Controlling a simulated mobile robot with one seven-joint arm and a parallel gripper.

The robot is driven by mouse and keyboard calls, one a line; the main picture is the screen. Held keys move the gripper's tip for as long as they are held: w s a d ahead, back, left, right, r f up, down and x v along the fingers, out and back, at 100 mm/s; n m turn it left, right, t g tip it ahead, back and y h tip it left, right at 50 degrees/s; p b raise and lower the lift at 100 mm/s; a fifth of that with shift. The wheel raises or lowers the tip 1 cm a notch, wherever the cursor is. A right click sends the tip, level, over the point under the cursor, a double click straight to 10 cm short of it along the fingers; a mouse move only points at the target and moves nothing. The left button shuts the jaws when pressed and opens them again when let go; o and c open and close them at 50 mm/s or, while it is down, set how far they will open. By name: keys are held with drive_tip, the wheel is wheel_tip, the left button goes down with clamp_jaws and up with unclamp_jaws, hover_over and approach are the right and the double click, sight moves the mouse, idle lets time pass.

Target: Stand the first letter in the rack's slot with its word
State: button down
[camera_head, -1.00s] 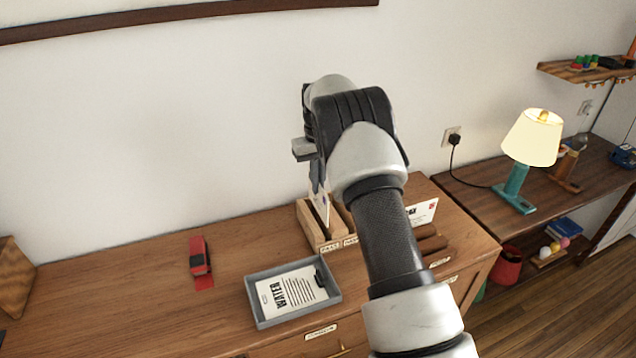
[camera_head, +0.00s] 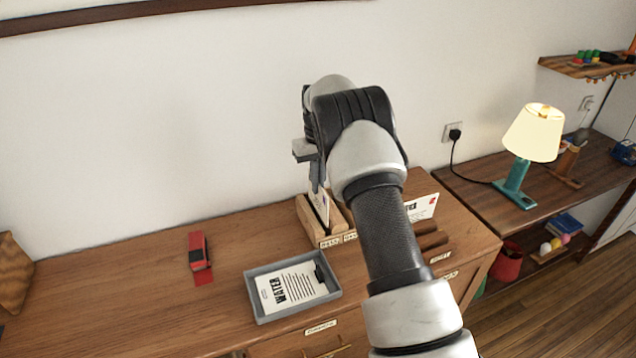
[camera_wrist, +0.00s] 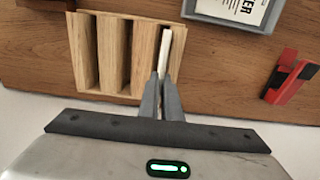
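The wooden rack (camera_head: 307,218) stands on the desk against the wall, partly hidden by my arm. It also shows in the wrist view (camera_wrist: 113,55), with several upright dividers. My gripper (camera_head: 317,182) is above the rack's left end, pointing down. In the wrist view my gripper (camera_wrist: 161,82) has its fingers close together on the edge of a thin white letter (camera_wrist: 166,48). This letter (camera_head: 320,207) stands nearly upright at the rack's left-end slot, the rightmost in the wrist view. Whether it touches the slot floor is hidden. The rack's small front labels are too small to read surely.
A grey tray (camera_head: 262,317) holds a sheet headed WATER (camera_head: 291,287). A red and black object (camera_head: 199,252) lies to its left. Another letter (camera_head: 421,207) stands right of my arm. A lit lamp (camera_head: 533,134) is far right. The left desktop is mostly clear.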

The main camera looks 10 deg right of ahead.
drive_tip(key=shift+f, duration=0.2)
drive_tip(key=shift+f+b, duration=0.45)
drive_tip(key=shift+f, duration=0.3)
drive_tip(key=shift+f, duration=0.2)
idle(0.4)
drive_tip(key=shift+f+b, duration=0.95)
drive_tip(key=shift+f, duration=0.7)
drive_tip(key=c, duration=1.9)
unclamp_jaws()
drive_tip(key=shift+r+p, duration=2.8)
drive_tip(key=shift+r, duration=1.7)
